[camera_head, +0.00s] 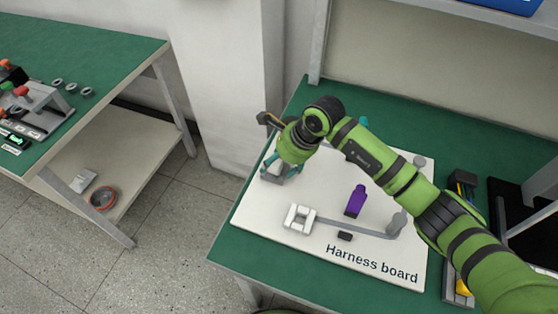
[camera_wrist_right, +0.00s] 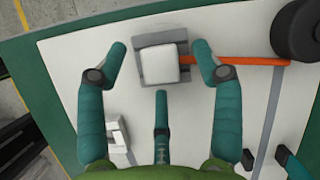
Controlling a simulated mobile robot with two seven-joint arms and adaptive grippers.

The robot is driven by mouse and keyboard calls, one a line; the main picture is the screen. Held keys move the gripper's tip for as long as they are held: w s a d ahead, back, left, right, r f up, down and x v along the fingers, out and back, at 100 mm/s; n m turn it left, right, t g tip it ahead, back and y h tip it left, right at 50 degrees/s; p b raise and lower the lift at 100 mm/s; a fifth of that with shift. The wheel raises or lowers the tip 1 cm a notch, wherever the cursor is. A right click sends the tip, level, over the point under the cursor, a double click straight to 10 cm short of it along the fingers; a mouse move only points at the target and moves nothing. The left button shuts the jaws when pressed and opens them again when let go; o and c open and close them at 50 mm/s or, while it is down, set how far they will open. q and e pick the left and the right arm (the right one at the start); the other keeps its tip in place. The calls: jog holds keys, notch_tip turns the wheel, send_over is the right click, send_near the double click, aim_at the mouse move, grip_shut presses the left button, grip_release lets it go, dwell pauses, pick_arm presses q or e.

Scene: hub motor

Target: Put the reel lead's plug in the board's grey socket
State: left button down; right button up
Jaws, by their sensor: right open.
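My right gripper (camera_head: 280,168) reaches down over the far left part of the white harness board (camera_head: 265,215). In the right wrist view its teal fingers (camera_wrist_right: 162,62) are open, one on each side of a whitish plug (camera_wrist_right: 160,67), with a visible gap on both sides. The plug sits over a grey socket (camera_wrist_right: 150,38), whose edges show around it; I cannot tell how deep it is in. An orange lead (camera_wrist_right: 238,60) runs right from the plug to a dark round reel (camera_wrist_right: 297,32). In the head view my gripper mostly hides the plug and socket. My left gripper is not in view.
A white square housing (camera_head: 299,219), a purple block (camera_head: 356,201) and a small black piece (camera_head: 345,236) are on the board. A grey round post (camera_head: 397,222) stands to their right. A second green bench (camera_head: 85,50) with parts is at the left, across a floor gap.

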jog(key=v, duration=1.2)
